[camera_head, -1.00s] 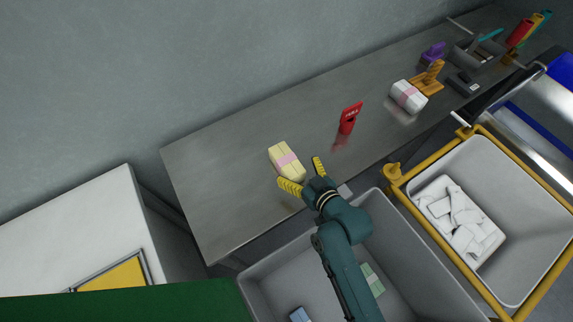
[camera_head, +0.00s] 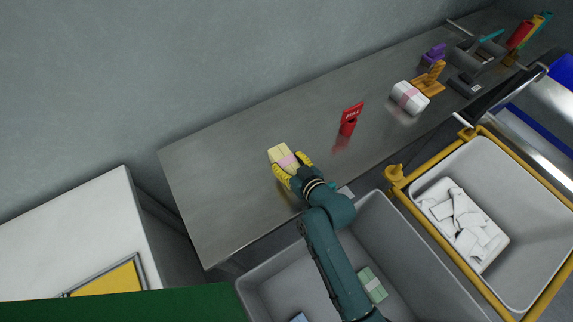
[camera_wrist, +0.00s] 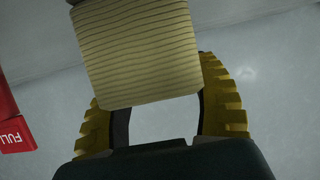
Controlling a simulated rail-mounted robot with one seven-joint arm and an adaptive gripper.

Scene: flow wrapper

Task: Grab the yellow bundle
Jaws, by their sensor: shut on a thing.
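The yellow bundle (camera_head: 279,153), pale yellow with a pink band, lies on the grey metal table. My gripper (camera_head: 291,163) has its yellow ribbed fingers on both sides of the bundle's near end and is shut on it. In the wrist view, the bundle (camera_wrist: 138,55) shows its layered side, tilted between the fingers (camera_wrist: 160,95). Part of its near end is hidden by my gripper in the head view.
A red FULL sign (camera_head: 350,119) stands right of the bundle. A white bundle with a pink band (camera_head: 408,97) and an orange holder (camera_head: 430,79) are farther right. A grey bin (camera_head: 405,250) is in front of the table. The table's left part is clear.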

